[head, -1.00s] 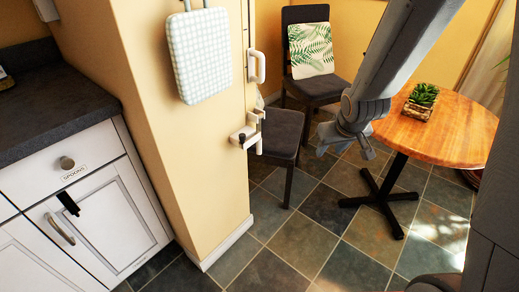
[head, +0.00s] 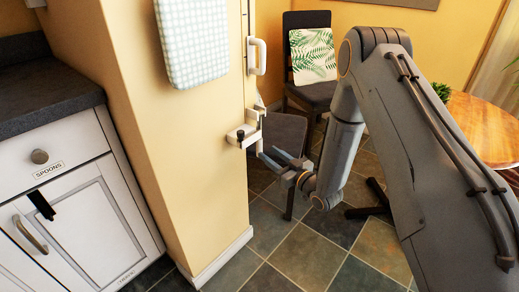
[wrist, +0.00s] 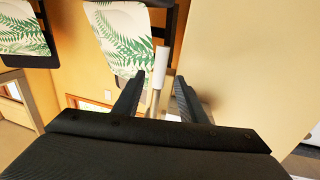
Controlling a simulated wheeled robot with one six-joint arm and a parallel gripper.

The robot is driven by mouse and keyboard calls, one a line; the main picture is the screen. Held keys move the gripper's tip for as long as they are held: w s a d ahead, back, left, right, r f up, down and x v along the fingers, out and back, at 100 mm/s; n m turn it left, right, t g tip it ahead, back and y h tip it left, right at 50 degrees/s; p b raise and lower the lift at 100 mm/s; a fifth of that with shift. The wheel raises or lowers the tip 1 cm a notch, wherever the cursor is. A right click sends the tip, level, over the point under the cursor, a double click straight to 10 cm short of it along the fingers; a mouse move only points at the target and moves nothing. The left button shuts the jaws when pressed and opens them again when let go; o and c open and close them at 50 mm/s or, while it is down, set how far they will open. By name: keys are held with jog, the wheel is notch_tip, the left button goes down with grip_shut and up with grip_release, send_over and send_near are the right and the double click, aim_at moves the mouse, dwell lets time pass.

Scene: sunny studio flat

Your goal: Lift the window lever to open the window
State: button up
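A white fitting (head: 243,136) with a dark knob sticks out at the wall's edge in the head view. A white upright piece (head: 258,112) shows beside it; I cannot tell for sure which part is the window lever. My gripper (head: 272,156) is open just below and right of this fitting, its fingers pointing towards the wall. In the wrist view my open gripper (wrist: 160,80) has a metal rod with a white grip (wrist: 160,68) showing between its two fingers, with gaps on both sides. The fingers are not closed on it. The window pane is not clearly visible.
A white pull handle (head: 257,57) is higher on the same edge. A dark chair (head: 308,92) with a leaf-print cushion (head: 312,55) stands behind, and a dark seat (head: 282,130) is close behind my gripper. A wooden table (head: 485,125) is right.

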aim_at(261, 148)
jog(key=x, duration=0.7)
grip_shut()
